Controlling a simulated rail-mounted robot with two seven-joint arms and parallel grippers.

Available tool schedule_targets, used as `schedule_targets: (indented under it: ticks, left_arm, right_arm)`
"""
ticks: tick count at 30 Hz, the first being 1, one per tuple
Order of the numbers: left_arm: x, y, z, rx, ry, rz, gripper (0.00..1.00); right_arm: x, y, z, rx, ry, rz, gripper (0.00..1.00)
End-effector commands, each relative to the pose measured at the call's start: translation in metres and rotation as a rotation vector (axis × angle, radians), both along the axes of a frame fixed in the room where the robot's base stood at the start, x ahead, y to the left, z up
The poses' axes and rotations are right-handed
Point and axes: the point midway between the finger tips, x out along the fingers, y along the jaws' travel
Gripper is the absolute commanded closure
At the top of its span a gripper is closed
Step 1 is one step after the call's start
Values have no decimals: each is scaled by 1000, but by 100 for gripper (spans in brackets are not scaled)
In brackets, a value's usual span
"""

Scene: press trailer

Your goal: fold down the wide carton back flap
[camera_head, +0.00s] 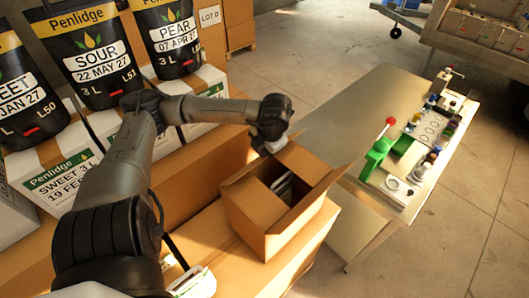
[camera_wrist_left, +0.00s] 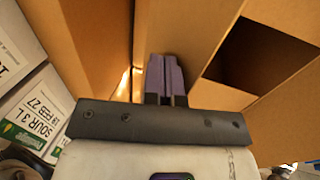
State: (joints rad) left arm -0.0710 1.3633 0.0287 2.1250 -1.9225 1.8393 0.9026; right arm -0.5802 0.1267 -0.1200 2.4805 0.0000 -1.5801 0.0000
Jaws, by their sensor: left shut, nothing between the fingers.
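The open brown carton (camera_head: 244,218) stands on a larger cardboard surface in the middle of the head view. One flap stands up and leans outward at its right side. A pale, dark-striped item (camera_head: 283,186) shows in its opening. My left gripper (camera_head: 273,146) is at the carton's far edge, by the back flap (camera_head: 301,160). In the left wrist view its purple fingers (camera_wrist_left: 165,76) are shut and empty, beside a cardboard panel (camera_wrist_left: 198,30); I cannot tell if they touch it. The carton's dark opening (camera_wrist_left: 258,58) lies to the right there. My right gripper is out of view.
Labelled cartons (camera_head: 62,178) and black pouches (camera_head: 97,62) stand at the left. A table (camera_head: 352,100) at the right holds a green press with a red knob (camera_head: 378,152) and several bottles. Open concrete floor (camera_head: 300,50) lies behind.

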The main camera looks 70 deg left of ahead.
Motion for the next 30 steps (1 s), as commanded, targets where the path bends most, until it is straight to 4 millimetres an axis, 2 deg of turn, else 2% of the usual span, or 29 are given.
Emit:
schedule_targets:
  ticks: [9,18,30]
  left_arm:
    - [6,-12,-17,0,-3,-2,100]
    - [10,-24,-27,-1,-1,0,100]
    - [11,-25,-28,0,0,0,100]
  right_arm:
    - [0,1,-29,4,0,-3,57]
    - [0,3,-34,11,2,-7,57]
    - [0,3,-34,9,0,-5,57]
